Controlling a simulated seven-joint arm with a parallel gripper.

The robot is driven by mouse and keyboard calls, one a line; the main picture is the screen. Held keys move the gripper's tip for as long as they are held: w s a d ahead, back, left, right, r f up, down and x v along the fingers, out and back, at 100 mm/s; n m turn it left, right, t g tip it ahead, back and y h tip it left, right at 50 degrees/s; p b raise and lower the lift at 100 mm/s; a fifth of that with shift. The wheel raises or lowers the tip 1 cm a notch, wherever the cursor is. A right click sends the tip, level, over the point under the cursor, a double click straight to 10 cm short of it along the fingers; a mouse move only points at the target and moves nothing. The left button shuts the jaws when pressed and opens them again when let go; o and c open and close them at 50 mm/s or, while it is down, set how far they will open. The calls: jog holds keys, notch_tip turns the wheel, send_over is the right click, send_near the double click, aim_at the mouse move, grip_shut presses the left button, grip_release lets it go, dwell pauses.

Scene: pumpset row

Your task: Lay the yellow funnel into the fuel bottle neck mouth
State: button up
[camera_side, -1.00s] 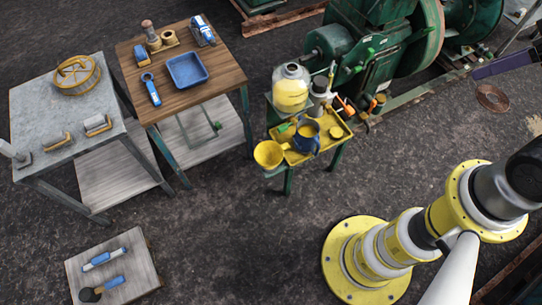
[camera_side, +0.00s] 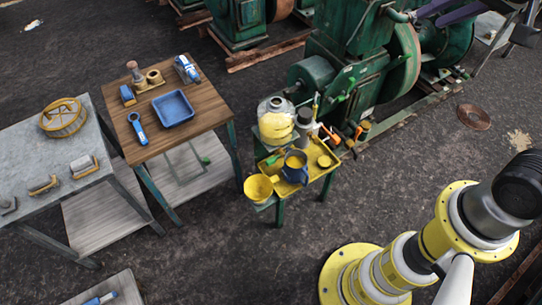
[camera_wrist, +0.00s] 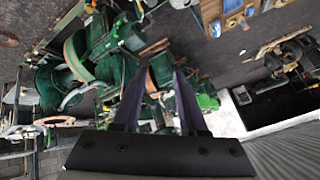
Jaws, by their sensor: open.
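The yellow funnel (camera_side: 258,188) sits at the front left end of the yellow tray, wide mouth up, in the side view; its lower part is hard to see. The fuel bottle (camera_side: 276,122) is a clear round bottle with yellow contents standing behind the tray. Its neck mouth (camera_side: 277,103) faces up with nothing in it. My gripper (camera_side: 449,13) is at the top right of the side view, far from both, its purple fingers apart. In the wrist view my gripper (camera_wrist: 163,72) has nothing between its fingers. I cannot make out the funnel or bottle there.
The yellow tray (camera_side: 325,172) on a green stand holds a blue jug (camera_side: 295,167) beside the funnel. Green pump machinery (camera_side: 365,75) stands behind. A wooden table (camera_side: 205,110) with a blue tray (camera_side: 173,108) and a grey table (camera_side: 25,145) are left.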

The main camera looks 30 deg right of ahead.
jog(key=w+a+f+m, duration=0.2)
jog(key=w, duration=0.6)
jog(key=w+a+f+m, duration=0.1)
jog(key=w+a+f, duration=0.15)
jog(key=w, duration=0.65)
jog(key=w+a+f+g, duration=0.1)
jog(key=w+a+f, duration=0.3)
jog(key=f, duration=0.4)
jog(key=w+a+f+g, duration=0.1)
jog(key=w+a+f, duration=0.3)
jog(key=f, duration=0.4)
jog(key=w+a+f+g, duration=0.1)
jog(key=w+a+f, duration=0.3)
jog(key=f, duration=0.5)
jog(key=n+g, duration=0.1)
jog(key=g, duration=0.3)
send_near(272, 188)
jog(key=shift+h, duration=0.3)
jog(key=f, duration=0.6)
jog(key=shift+w+d+f, duration=0.2)
jog(key=shift+w+f, duration=0.05)
jog(key=shift+f, duration=0.15)
